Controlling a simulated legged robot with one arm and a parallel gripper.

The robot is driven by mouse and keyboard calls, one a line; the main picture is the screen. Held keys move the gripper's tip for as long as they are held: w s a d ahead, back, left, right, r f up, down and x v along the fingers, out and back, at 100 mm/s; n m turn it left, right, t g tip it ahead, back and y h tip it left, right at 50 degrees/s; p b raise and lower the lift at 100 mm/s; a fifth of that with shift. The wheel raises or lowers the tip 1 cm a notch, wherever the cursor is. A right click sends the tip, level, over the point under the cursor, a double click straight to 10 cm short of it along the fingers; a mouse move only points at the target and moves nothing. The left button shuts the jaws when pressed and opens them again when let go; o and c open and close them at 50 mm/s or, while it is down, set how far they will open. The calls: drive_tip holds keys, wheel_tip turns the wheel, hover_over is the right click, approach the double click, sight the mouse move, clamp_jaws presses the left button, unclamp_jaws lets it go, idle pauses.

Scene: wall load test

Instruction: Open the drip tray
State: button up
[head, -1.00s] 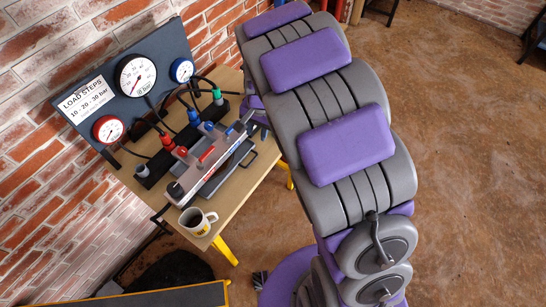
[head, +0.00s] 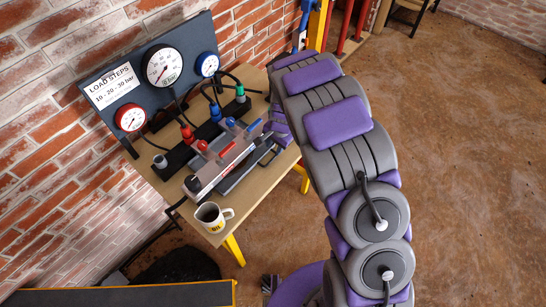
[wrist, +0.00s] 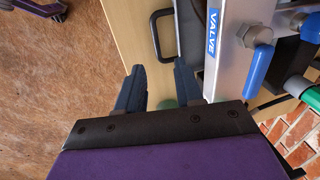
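The drip tray (head: 238,174) is a dark grey, shallow tray under the front of the grey valve block (head: 222,158). Its dark bar handle (head: 270,158) sticks out over the table on the front side. In the wrist view the handle (wrist: 155,36) is a black loop beside the dark tray (wrist: 189,35), left of the block's silver side with the blue VALVE label. My gripper (wrist: 158,88) is open and empty, its two dark fingers pointing toward the handle, apart from it in the picture. In the head view my arm largely hides the gripper.
The wooden table (head: 234,222) stands against a brick wall. A gauge board (head: 150,75), coloured valves and black hoses stand behind the block. A dark bench edge (head: 120,295) is at the lower left. Open floor lies right.

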sight(272, 159)
drive_tip(key=f, duration=0.2)
drive_tip(key=f+b, duration=0.1)
drive_tip(key=f, duration=0.4)
drive_tip(key=shift+w+f, duration=0.35)
drive_tip(key=shift+f, duration=0.05)
drive_tip(key=shift+a+f, duration=0.1)
drive_tip(key=shift+a, duration=0.5)
drive_tip(key=shift+c, duration=0.5)
drive_tip(key=shift+d, duration=0.4)
clamp_jaws()
drive_tip(key=shift+a, duration=0.15)
